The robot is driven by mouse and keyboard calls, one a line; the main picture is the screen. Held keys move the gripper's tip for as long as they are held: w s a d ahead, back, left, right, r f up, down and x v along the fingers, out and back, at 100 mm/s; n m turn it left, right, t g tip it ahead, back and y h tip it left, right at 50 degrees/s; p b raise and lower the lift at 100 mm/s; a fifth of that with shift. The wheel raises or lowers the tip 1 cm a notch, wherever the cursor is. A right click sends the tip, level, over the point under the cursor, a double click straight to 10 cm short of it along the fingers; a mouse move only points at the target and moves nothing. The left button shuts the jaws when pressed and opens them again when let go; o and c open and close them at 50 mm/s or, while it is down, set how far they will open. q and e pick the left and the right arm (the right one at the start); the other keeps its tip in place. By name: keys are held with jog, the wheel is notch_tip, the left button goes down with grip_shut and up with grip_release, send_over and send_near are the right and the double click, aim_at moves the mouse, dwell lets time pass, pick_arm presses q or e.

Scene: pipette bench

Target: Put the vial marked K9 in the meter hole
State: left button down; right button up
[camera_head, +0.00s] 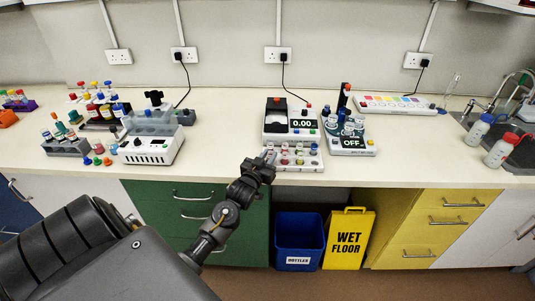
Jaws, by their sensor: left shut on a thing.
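My left gripper (264,160) is at the bench's front edge, at the left end of a white rack (310,167). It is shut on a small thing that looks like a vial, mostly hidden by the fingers. Several vials with coloured caps (299,148) stand in the rack. No marking K9 can be read at this size. Behind the rack is a white device with a dark cover and a display reading 0.00 (302,124). To its right is a device reading OFF (350,143). I cannot tell which device has the meter hole. My right gripper is not in view.
A white device with a clear-topped block (150,151) stands to the left, beside racks of coloured-cap tubes (66,147). Two wash bottles (479,130) stand at the right near the sink. The bench between the left device and the rack (220,130) is clear.

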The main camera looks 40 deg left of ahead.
pick_arm(q)
jog(key=shift+f, duration=0.15)
jog(key=c, duration=1.3)
grip_release()
jog(key=shift+o, duration=0.2)
jog(key=shift+b, duration=0.3)
jog(key=b+v, duration=0.3)
jog(key=v, duration=0.8)
jog(key=shift+w+a+f, duration=0.1)
jog(key=shift+a+f, duration=0.05)
